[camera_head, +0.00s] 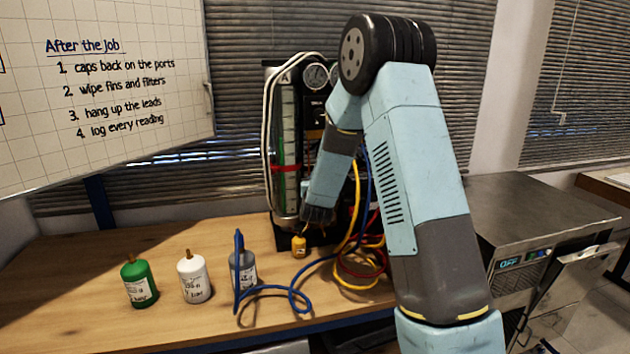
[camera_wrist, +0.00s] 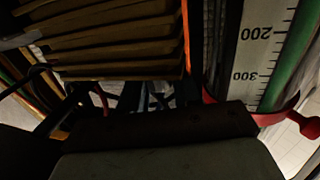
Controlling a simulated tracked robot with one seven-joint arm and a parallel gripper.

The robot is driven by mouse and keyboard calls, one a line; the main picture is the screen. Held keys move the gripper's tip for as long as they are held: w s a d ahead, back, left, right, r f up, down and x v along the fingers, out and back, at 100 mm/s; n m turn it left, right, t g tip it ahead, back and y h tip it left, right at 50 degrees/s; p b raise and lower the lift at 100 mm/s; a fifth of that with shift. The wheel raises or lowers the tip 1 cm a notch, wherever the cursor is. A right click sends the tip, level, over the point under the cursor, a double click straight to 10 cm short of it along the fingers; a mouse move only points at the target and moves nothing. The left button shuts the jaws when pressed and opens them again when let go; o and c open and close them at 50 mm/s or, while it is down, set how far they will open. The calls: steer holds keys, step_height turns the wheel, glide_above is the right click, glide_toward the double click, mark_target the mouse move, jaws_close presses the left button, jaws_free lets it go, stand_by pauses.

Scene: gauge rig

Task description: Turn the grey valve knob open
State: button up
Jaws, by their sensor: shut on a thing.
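My gripper (camera_head: 312,220) points down at the front of the gauge rig (camera_head: 290,140), low beside its scale tube. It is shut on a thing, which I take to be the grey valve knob. The knob itself is hidden behind the fingers in the head view, so its turn angle cannot be told. In the wrist view the dark body of my gripper (camera_wrist: 150,130) fills the lower part, and its fingertips do not show clearly. The scale tube (camera_wrist: 257,50) with a red clamp (camera_wrist: 275,115) stands close at the right there.
Blue (camera_head: 268,289), red and yellow hoses lie on the bench (camera_head: 200,235). Green (camera_head: 138,283), white (camera_head: 194,279) and grey-blue (camera_head: 243,270) bottles stand left. A metal cabinet (camera_head: 530,225) is at the right.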

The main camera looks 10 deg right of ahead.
steer(key=shift+r+n+y, duration=0.1)
steer(key=shift+n+y, duration=0.6)
steer(key=shift+y, duration=0.4)
steer(key=o, duration=0.9)
steer(key=s, duration=0.4)
steer(key=s+a, duration=0.1)
steer(key=s, duration=0.8)
steer(key=shift+s+a, duration=0.3)
steer(key=shift+a, duration=0.1)
